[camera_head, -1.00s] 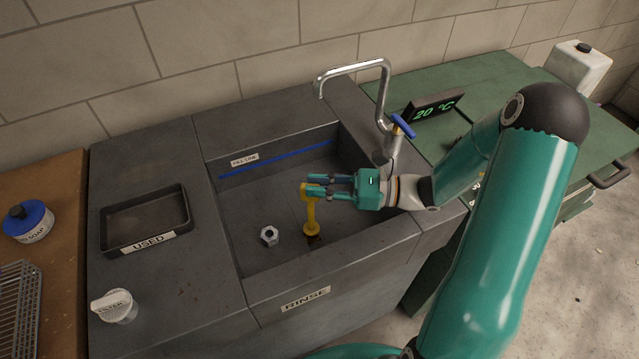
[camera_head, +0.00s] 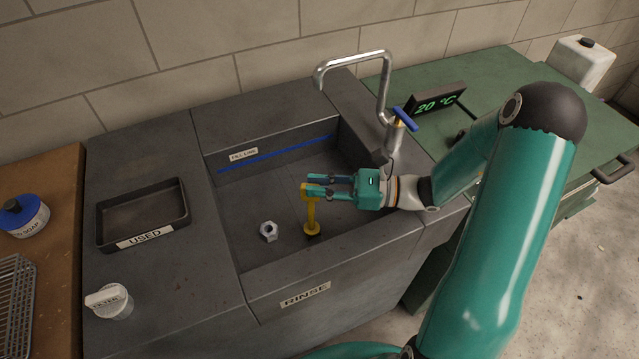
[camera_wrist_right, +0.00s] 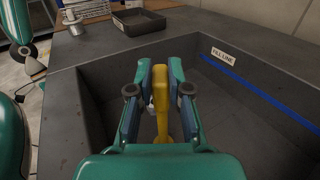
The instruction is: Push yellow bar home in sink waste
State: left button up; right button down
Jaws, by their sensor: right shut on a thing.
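The yellow bar (camera_head: 311,214) stands upright in the sink (camera_head: 268,192), with its wider foot at the dark waste opening (camera_head: 313,237) in the sink floor. My right gripper (camera_head: 312,186) reaches in from the right and is shut on the bar's top. In the right wrist view the bar (camera_wrist_right: 161,105) sits between the two fingers. Whether the foot is fully seated in the waste is hard to tell. My left gripper is not in view.
A hex nut (camera_head: 269,231) lies on the sink floor left of the bar. A tap (camera_head: 385,95) with a blue handle stands at the back right. A USED tray (camera_head: 187,222) and a FILTER knob (camera_head: 112,300) are on the left counter.

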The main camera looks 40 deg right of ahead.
jog(key=shift+f+b, duration=0.5)
jog(key=shift+f, duration=0.2)
jog(key=c, duration=1)
grip_release()
jog(key=shift+s+d, duration=0.1)
jog(key=shift+v, duration=2.05)
jog(key=shift+d+f, duration=0.15)
